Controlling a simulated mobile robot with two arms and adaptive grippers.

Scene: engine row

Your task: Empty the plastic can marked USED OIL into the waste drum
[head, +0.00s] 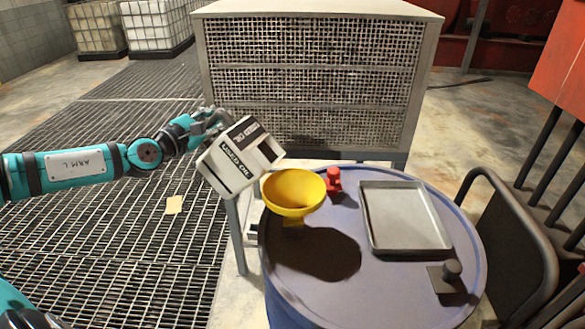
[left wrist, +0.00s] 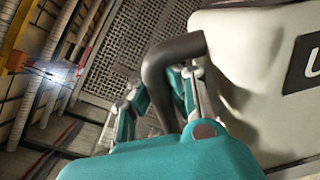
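The white plastic can (head: 262,163) is tilted in the air, just left of and above the yellow funnel (head: 293,190). Its black label is partly legible; a letter U shows on the can (left wrist: 250,90) in the left wrist view. My left gripper (head: 212,122) is shut on the can's dark handle (left wrist: 172,62). The funnel stands on the lid of the blue drum (head: 440,312), near its left back edge. No stream of liquid is visible, and the can's mouth is not clear. My right gripper is not in view.
A red fitting (head: 334,180), a metal tray (head: 372,222) and a dark knobbed piece (head: 453,270) are on the drum lid. A large mesh-fronted cabinet (head: 312,75) stands behind. Dark metal railing (head: 530,225) is at right. Grating (head: 110,245) covers the floor at left.

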